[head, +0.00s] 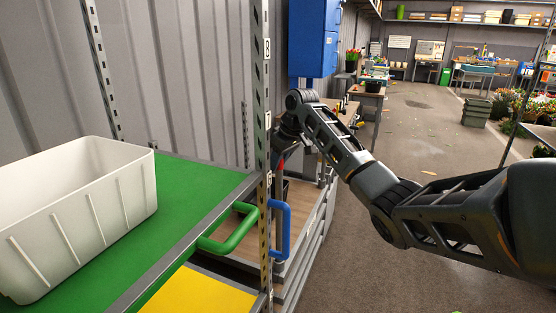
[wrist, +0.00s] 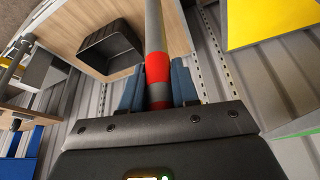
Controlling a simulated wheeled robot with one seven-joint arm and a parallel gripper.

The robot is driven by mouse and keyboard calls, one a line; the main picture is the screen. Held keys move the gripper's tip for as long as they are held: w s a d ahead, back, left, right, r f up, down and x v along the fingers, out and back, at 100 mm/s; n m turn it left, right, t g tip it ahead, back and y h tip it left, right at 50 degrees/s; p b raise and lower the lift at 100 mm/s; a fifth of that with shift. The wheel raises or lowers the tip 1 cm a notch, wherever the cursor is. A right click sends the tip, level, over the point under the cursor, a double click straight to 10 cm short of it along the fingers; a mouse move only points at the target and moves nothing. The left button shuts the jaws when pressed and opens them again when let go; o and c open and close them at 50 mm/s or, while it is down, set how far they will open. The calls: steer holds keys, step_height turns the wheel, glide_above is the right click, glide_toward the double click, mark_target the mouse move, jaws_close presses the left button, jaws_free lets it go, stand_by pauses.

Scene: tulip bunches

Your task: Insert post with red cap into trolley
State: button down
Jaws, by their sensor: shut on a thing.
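A grey post (wrist: 154,25) with a red band or cap (wrist: 157,68) stands between the blue-grey fingers of my gripper (wrist: 158,84) in the wrist view. My gripper is shut on it near the red part. In the head view, my gripper (head: 284,136) is partly behind the rack upright, with a bit of red (head: 281,162) just below it. A wooden-decked cart, which looks like the trolley (head: 312,228), lies below and beyond; its wooden deck also shows in the wrist view (wrist: 78,22). The post's far end and any socket are not clear.
A perforated rack upright (head: 265,100) stands close to my gripper. A green shelf (head: 190,180) holds a white bin (head: 100,215). Green (head: 228,230) and blue (head: 286,232) handles jut out near the upright. A black bin (wrist: 110,50) sits on the wooden deck. Open floor (head: 400,260) lies right.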

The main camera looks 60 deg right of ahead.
mark_target(278, 170)
steer(key=shift+f+b, duration=0.5)
steer(key=shift+f, duration=1.15)
steer(key=c, duration=0.8)
jaws_free()
steer(key=shift+f, duration=0.1)
steer(key=shift+r+p, duration=1.35)
steer(key=shift+r, duration=1.2)
